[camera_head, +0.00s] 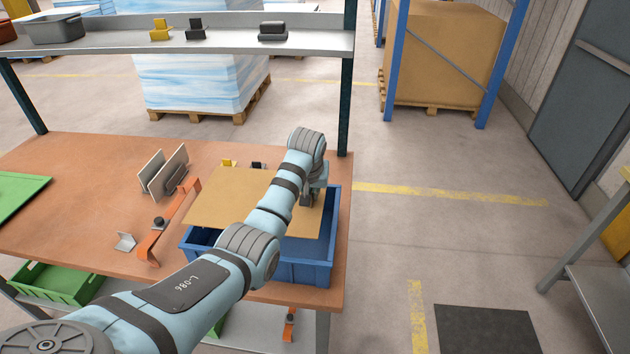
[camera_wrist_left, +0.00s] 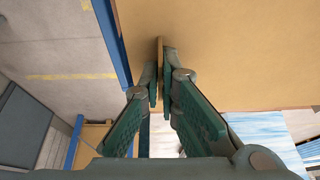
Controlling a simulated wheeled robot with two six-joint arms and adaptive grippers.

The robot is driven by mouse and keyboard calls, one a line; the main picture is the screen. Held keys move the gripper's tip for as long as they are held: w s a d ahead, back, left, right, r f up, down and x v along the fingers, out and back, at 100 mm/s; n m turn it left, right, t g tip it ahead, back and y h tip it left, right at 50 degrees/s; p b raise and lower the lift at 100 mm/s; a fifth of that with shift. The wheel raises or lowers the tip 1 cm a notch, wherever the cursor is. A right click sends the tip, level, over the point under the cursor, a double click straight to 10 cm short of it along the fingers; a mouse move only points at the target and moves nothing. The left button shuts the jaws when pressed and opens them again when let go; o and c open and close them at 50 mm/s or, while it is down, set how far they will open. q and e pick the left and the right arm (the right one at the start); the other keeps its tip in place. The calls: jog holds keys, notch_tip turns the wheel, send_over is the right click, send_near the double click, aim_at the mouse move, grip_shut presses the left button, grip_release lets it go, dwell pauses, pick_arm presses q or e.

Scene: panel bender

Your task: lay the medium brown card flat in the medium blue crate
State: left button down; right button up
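The brown card (camera_head: 225,200) lies roughly level over the blue crate (camera_head: 305,270) at the table's right end. It covers much of the crate's opening; the front and right walls show. I cannot tell whether it touches the rim. My left gripper (camera_head: 308,198) is at the card's right part, partly hidden by my arm. In the left wrist view the gripper (camera_wrist_left: 161,85) is shut on a thin upright brown piece that appears to be part of the card (camera_wrist_left: 230,50). The crate's blue rim (camera_wrist_left: 110,40) runs beside it. My right gripper is not in view.
Left of the crate, an orange bracket (camera_head: 170,225) and upright grey plates (camera_head: 165,175) stand on the brown table (camera_head: 80,160). Small yellow and black holders (camera_head: 228,163) stand behind the card. A grey shelf (camera_head: 110,40) spans the back. Open floor lies right.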

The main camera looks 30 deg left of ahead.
aim_at(317, 207)
pick_arm(q)
jog(key=shift+s+d+r, duration=0.1)
jog(key=shift+d+r, duration=0.05)
jog(key=shift+d, duration=0.8)
jog(key=shift+d+f, duration=0.15)
jog(key=shift+f, duration=0.1)
jog(key=f, duration=0.5)
jog(key=shift+a+f, duration=0.1)
jog(key=shift+a, duration=0.2)
notch_tip(317, 207, down, 5)
jog(key=b, duration=0.6)
jog(key=shift+d, duration=0.1)
jog(key=shift+f+b, duration=0.85)
jog(key=shift+f, duration=0.15)
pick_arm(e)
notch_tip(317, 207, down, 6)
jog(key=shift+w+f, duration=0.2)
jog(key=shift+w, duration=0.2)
pick_arm(q)
jog(key=shift+f, duration=0.25)
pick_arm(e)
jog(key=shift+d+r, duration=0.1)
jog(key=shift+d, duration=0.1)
pick_arm(q)
jog(key=c, duration=1.7)
grip_release()
